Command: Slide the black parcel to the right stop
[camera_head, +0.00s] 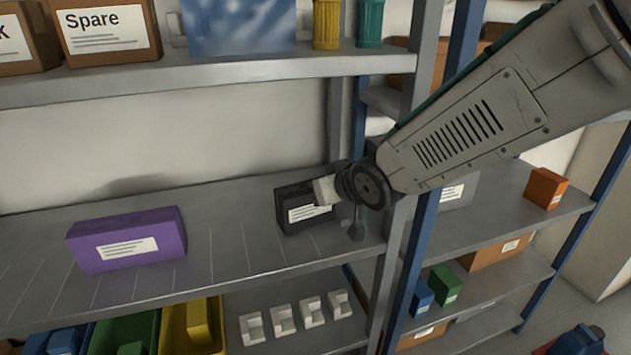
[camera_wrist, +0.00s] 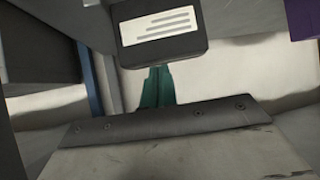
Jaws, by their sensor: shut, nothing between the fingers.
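The black parcel (camera_head: 293,214), a dark box with a white label, stands on the middle shelf, left of the shelf's right upright. In the wrist view the black parcel (camera_wrist: 165,52) is at the top centre. My gripper (camera_head: 325,190) is at the parcel's upper right and covers part of it. In the wrist view my teal fingers (camera_wrist: 157,86) are shut together and empty, pointing at the parcel's edge. I cannot tell whether they touch it. I cannot make out the right stop; my arm covers part of the shelf's right end.
A purple parcel (camera_head: 127,240) lies to the left on the same shelf (camera_head: 235,235), with marked bare shelf between the two. A grey upright (camera_head: 395,255) and a blue post (camera_head: 424,235) stand right. Another shelf (camera_head: 200,77) hangs above; bins and white brackets are below.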

